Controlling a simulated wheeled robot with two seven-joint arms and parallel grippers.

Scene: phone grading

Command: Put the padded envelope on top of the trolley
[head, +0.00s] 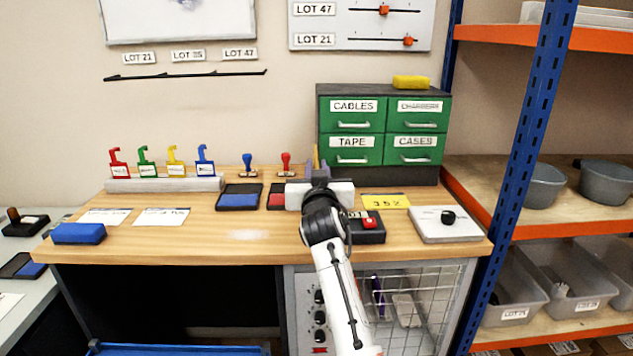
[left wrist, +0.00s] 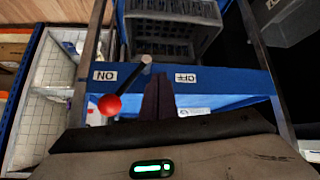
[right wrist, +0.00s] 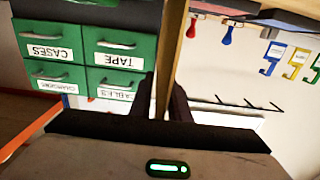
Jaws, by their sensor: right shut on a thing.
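My right gripper (head: 316,165) is raised over the back of the wooden bench, in front of the green drawers. In the right wrist view its fingers (right wrist: 165,98) are shut on a thin tan thing seen edge-on (right wrist: 171,60), which looks like the padded envelope. Its broad face does not show clearly, and in the head view the gripper hides most of it. My left gripper (left wrist: 158,82) has its dark fingers together with nothing seen between them; it is outside the head view. A blue edge (head: 175,349) low in the head view may be the trolley; its top is mostly out of frame.
The bench (head: 240,248) carries a blue block (head: 78,233), stamp pads, a yellow card (head: 386,201) and a grey scale (head: 444,224). A shelf rack with a blue post (head: 530,130) stands right. In the left wrist view, a red-knobbed lever (left wrist: 109,104) and grey crate (left wrist: 170,30) are close.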

